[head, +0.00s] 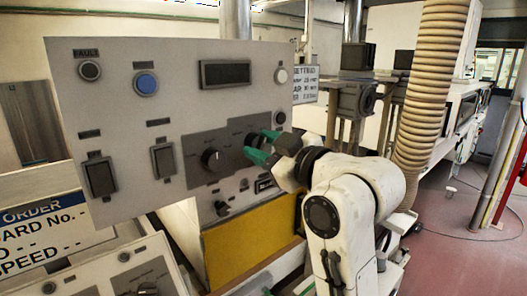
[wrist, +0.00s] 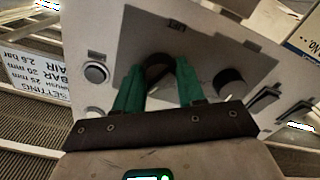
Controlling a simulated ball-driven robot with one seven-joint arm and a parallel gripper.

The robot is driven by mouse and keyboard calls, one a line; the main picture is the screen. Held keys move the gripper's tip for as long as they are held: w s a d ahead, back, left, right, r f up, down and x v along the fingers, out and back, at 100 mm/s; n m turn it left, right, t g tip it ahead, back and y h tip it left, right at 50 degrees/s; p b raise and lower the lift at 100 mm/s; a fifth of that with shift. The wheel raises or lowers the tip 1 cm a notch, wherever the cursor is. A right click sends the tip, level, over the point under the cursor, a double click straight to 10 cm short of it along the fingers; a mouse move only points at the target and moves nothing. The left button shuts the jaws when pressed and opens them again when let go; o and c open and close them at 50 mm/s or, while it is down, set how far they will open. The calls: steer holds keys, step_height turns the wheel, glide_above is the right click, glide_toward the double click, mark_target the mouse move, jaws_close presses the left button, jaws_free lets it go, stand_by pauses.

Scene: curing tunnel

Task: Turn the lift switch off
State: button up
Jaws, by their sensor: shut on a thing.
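A grey control panel (head: 120,60) stands upright on the left in the head view. My gripper (head: 262,146) reaches it from the right, with green fingers on either side of a dark rotary knob (head: 252,139). In the wrist view my gripper (wrist: 160,84) is shut on this dark knob (wrist: 158,66), which sits between the fingertips. The fingers hide part of the knob, so its pointer cannot be read.
A second dark knob (head: 212,159) is close to the left of my gripper. Two rocker switches (head: 99,176) (head: 163,159), a blue button (head: 146,84) and a display (head: 225,73) share the panel. A ribbed hose (head: 430,80) hangs right of my arm.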

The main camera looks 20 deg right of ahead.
steer(key=n+b, duration=0.1)
steer(key=n, duration=0.3)
steer(key=shift+n+b, duration=0.3)
steer(key=shift+b, duration=0.1)
stand_by(0.4)
steer(key=o, duration=1)
steer(key=shift+o, duration=0.2)
steer(key=b+v, duration=0.2)
steer(key=v, duration=0.8)
steer(key=shift+s, duration=0.4)
steer(key=shift+d, duration=0.1)
